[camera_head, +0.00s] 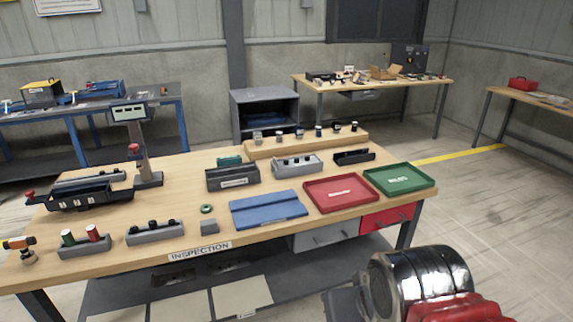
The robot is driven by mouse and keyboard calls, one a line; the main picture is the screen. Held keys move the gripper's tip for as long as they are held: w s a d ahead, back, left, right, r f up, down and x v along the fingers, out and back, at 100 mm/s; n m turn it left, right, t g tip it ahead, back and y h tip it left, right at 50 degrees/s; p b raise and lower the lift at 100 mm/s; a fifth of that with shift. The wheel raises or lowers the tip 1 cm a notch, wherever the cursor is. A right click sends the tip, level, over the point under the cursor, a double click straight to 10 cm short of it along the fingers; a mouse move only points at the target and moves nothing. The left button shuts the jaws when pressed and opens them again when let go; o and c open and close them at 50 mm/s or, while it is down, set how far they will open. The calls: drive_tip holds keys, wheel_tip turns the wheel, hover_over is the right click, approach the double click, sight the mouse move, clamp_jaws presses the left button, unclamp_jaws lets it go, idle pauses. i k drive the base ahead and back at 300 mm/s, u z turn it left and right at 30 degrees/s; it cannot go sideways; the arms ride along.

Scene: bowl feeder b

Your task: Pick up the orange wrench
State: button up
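I make out no clear wrench shape in this view. A small orange and black tool (18,243) sits at the far left front corner of the inspection workbench (330,222), on a small dark and brass-coloured base. It is too small to tell whether it is a wrench. Chrome and red parts of my own arm fill the lower right, in front of the bench. My gripper's fingertips do not show.
On the bench are a blue mat (268,209), a red tray (340,193), a green tray (400,179), a grey holder with red and green cylinders (84,241) and a post-mounted gauge (143,160). Other benches stand along the walls. The floor at right is clear.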

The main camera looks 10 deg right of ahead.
sight(27, 258)
drive_tip(key=u, duration=2.2)
drive_tip(key=i, duration=1.1)
drive_tip(key=u, duration=0.55)
drive_tip(key=i, duration=1.55)
drive_tip(key=z, duration=0.35)
